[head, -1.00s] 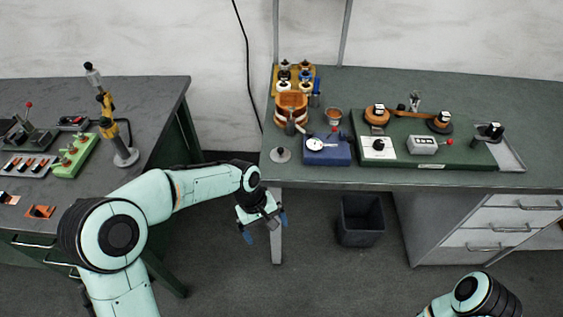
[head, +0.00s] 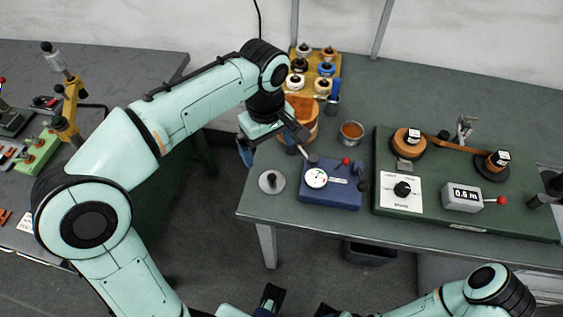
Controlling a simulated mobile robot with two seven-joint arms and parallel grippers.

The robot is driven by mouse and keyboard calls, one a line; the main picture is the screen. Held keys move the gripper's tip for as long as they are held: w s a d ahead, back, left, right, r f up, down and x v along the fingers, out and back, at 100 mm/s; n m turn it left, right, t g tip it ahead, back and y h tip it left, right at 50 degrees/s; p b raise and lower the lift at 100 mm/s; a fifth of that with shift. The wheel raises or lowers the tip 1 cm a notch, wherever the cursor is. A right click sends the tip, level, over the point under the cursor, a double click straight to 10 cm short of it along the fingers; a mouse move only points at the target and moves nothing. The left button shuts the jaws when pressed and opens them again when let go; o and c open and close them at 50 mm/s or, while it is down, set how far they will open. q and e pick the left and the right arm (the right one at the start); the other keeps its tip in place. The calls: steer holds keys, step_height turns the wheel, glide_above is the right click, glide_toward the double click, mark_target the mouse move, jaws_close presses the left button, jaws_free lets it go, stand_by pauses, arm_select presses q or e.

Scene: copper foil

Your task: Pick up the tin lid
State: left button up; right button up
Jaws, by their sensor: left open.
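The tin lid (head: 271,182) appears to be the flat grey disc with a small dark knob, lying on the green-topped bench near its front left edge. My left gripper (head: 268,150) is open above the bench's left corner, just behind the lid in the head view. Its jaws are empty and apart from the lid, which is fully visible. My right arm (head: 475,290) shows at the bottom right. Dark parts at the bottom edge may belong to my right gripper, but its jaws cannot be made out.
A blue gauge box (head: 330,193) stands right of the lid. An orange-brown round container (head: 303,112) stands behind, partly hidden by my left gripper. A small copper-coloured cup (head: 351,133) and a green winding board (head: 455,215) are farther right. A yellow rack (head: 314,72) is at the back.

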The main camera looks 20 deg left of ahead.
arm_select(q)
steer(key=b, duration=0.2)
glide_above(272, 176)
steer(key=f, duration=0.4)
steer(key=s+f, duration=0.1)
steer(key=f, duration=0.2)
steer(key=shift+a+f, duration=0.1)
steer(key=shift+a, duration=0.05)
steer(key=shift+w+f, duration=0.25)
steer(key=shift+f, duration=1.25)
steer(key=shift+w+f, duration=0.2)
steer(key=shift+f, duration=1.3)
steer(key=c, duration=1.1)
